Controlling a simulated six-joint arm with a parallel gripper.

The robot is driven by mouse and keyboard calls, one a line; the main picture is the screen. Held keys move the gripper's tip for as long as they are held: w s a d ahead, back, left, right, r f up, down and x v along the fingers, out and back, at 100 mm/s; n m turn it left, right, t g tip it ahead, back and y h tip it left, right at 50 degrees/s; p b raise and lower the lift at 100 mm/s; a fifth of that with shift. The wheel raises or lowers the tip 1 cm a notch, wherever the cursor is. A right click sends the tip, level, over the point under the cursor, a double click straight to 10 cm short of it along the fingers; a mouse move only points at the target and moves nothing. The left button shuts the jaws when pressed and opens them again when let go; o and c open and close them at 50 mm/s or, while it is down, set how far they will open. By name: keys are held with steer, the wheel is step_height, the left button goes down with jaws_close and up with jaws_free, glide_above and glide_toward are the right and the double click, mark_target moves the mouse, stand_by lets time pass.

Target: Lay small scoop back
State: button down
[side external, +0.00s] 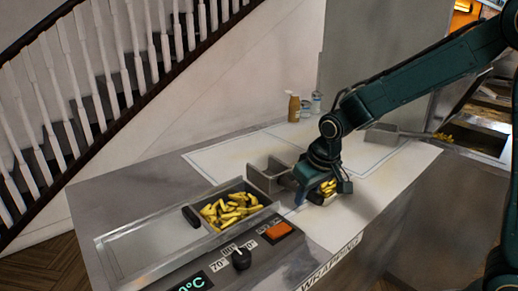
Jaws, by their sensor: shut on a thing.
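A small grey open-topped scoop (268,178) shows just left of my gripper, above the pale counter top. My gripper (316,196) points down and is shut; its fingertips are partly hidden by its own body. It appears to hold the scoop by its handle end, but the grip itself is hidden. A few yellow fries (328,187) show right beside the gripper; what holds them is mostly covered. The scoop's inside looks empty from here.
A metal bin of fries (230,210) and an empty tray (150,243) lie at left. A dark block (192,216) sits between them. A larger grey scoop (382,135) lies behind my gripper. Bottles (294,107) stand at the back. A knob (241,259) is in front.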

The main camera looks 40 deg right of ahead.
steer(key=shift+f, duration=2.45)
steer(key=c, duration=1.1)
jaws_free()
steer(key=shift+c, duration=0.2)
steer(key=shift+r, duration=0.15)
steer(key=v, duration=1.2)
steer(key=shift+v, duration=0.8)
